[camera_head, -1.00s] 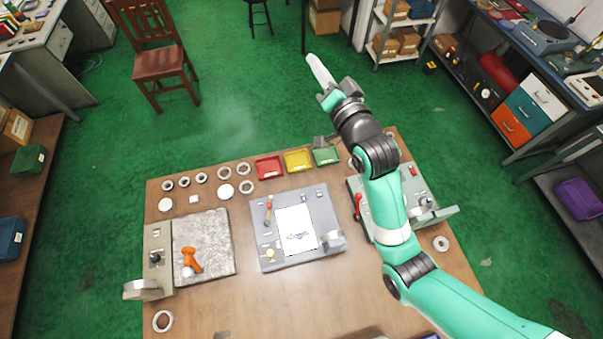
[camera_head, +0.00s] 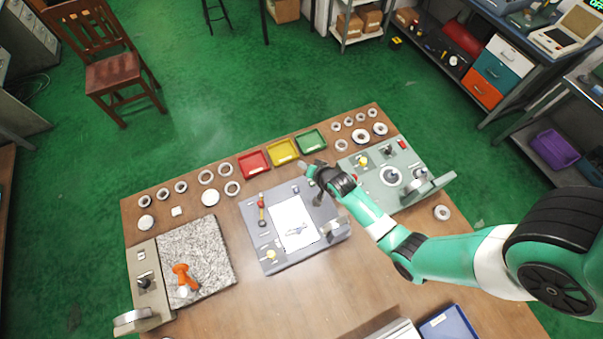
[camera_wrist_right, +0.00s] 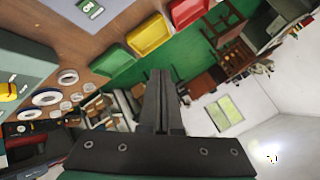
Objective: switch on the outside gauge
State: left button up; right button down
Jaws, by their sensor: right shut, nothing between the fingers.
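I cannot tell from the pictures which station is the outside gauge. The grey middle station (camera_head: 258,240) has a white sheet, a red-tipped lever (camera_head: 262,205), a yellow knob (camera_head: 271,255) and small controls. The grey-green right station (camera_head: 408,158) has a round dial, a red button (camera_head: 402,143) and a yellow knob (camera_head: 362,160). The left station has a granite plate (camera_head: 205,245) with an orange-handled tool (camera_head: 181,273). My right gripper (camera_head: 318,199) is over the middle station's upper right corner; its shut, empty fingers show in the right wrist view (camera_wrist_right: 161,88). My left gripper is out of view.
Red (camera_head: 254,164), yellow (camera_head: 283,151) and green (camera_head: 311,140) bins line the back edge. Several metal rings lie at back left and back right. A blue tray (camera_head: 450,325) is at the front. The wooden table (camera_head: 290,305) is clear in front of the middle station.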

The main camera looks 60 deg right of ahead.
jog(key=shift+m+g, duration=0.3)
jog(key=s+f, duration=0.1)
jog(key=s, duration=0.1)
jog(key=s+d+f, duration=0.1)
jog(key=f, duration=0.1)
jog(key=shift+s+d+f+b, duration=0.15)
jog(key=shift+s+b, duration=0.2)
jog(key=b, duration=0.8)
send_over(313, 186)
notch_tip(313, 186, down, 8)
jog(key=shift+r, duration=0.15)
jog(key=shift+f, duration=0.55)
dwell(0.4)
jog(key=shift+f+b, duration=0.4)
jog(key=shift+b, duration=0.1)
